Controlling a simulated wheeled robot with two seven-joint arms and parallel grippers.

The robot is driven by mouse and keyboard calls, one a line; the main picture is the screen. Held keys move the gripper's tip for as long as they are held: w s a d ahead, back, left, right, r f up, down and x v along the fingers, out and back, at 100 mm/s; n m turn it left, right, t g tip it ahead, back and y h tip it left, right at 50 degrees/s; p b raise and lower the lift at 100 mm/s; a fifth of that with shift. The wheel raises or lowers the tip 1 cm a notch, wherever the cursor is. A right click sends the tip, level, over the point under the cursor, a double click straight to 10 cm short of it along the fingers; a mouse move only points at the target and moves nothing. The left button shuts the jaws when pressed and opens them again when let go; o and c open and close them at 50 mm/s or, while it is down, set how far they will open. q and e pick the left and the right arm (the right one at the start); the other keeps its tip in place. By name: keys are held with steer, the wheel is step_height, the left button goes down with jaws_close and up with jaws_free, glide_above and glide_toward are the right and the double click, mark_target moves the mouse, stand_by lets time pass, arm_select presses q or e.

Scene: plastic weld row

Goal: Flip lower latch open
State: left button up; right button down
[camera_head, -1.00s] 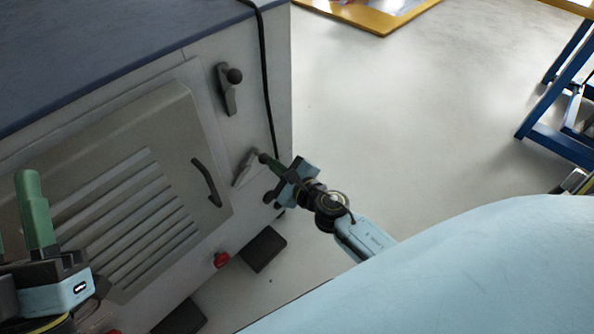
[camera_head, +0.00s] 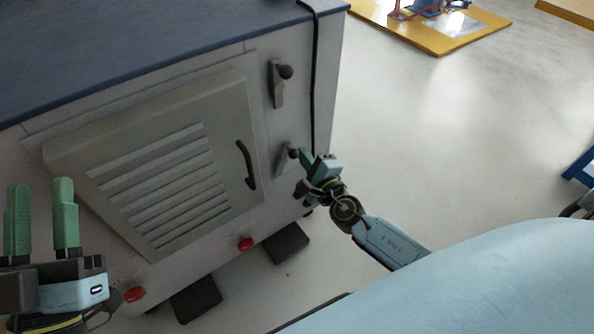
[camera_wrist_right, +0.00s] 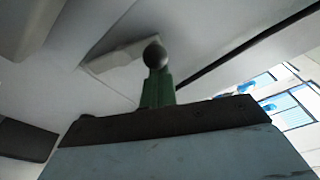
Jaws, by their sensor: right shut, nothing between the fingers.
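The lower latch (camera_head: 284,158) is a grey lever with a dark ball knob on the front of the grey cabinet, right of the vented door panel. In the right wrist view the latch plate (camera_wrist_right: 112,62) and its dark ball knob (camera_wrist_right: 154,56) show just beyond my fingertips. My right gripper (camera_head: 304,156) is shut and empty, its green fingers (camera_wrist_right: 157,88) right at the knob; I cannot tell whether they touch it. The upper latch (camera_head: 278,86) has a similar knob. My left gripper (camera_head: 40,218) is open and empty at the lower left, away from the latches.
The vented door (camera_head: 160,170) has a dark curved handle (camera_head: 247,165) left of the lower latch. A black cable (camera_head: 314,80) runs down the cabinet edge near my right gripper. Red knobs (camera_head: 245,244) sit below.

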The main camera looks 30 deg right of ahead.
arm_select(q)
step_height(320, 180, down, 7)
steer(key=w+g+y+p, duration=0.1)
steer(key=w+g, duration=0.1)
steer(key=g, duration=0.2)
steer(key=shift+a+g+y+p, duration=0.35)
steer(key=shift+g+y+p, duration=0.05)
arm_select(e)
steer(key=shift+a+r+n, duration=0.4)
steer(key=shift+a+n, duration=0.15)
steer(key=shift+n, duration=0.25)
arm_select(q)
steer(key=shift+r, duration=0.15)
